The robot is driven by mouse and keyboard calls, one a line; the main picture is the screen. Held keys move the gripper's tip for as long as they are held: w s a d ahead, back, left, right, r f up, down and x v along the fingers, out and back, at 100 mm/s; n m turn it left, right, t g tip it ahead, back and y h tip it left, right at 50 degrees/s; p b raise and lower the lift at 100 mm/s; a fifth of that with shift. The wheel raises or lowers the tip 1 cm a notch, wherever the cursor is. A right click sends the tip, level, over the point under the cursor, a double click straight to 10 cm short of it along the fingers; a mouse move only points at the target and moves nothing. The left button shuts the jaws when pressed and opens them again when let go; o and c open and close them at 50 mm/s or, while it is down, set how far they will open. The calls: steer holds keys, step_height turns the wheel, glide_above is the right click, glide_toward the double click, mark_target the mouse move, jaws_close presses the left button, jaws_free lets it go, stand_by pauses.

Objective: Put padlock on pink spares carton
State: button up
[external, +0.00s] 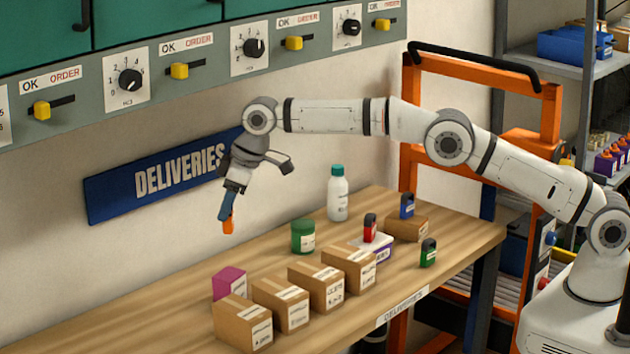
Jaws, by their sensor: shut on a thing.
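The pink carton (229,281) stands on the bench at the left, behind the nearest brown carton, which hides its lower part. My gripper (227,210) points down above the bench, higher than the pink carton and apart from it. It is shut on a small orange thing (228,226) at its tips. The orange thing is too small to tell its shape, and the fingers hide part of it. A red padlock-like thing (370,228), a blue one (407,206) and a green one (428,253) stand further right.
A row of several brown cartons (291,306) lines the front of the wooden bench (455,233). A green jar (303,236) and a white bottle (338,196) stand behind them. The red thing is on a white-and-purple box (376,246), the blue one on a flat brown box (405,231).

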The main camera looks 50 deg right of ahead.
steer(key=shift+s+a+r+n, duration=0.1)
steer(key=shift+s+a+n, duration=0.15)
steer(key=shift+a, duration=0.25)
step_height(320, 180, down, 10)
steer(key=shift+a+r+p, duration=0.1)
steer(key=shift+r+p, duration=0.1)
steer(key=shift+p, duration=0.55)
steer(key=shift+f, duration=0.2)
steer(key=o, duration=1)
steer(key=shift+o, duration=0.2)
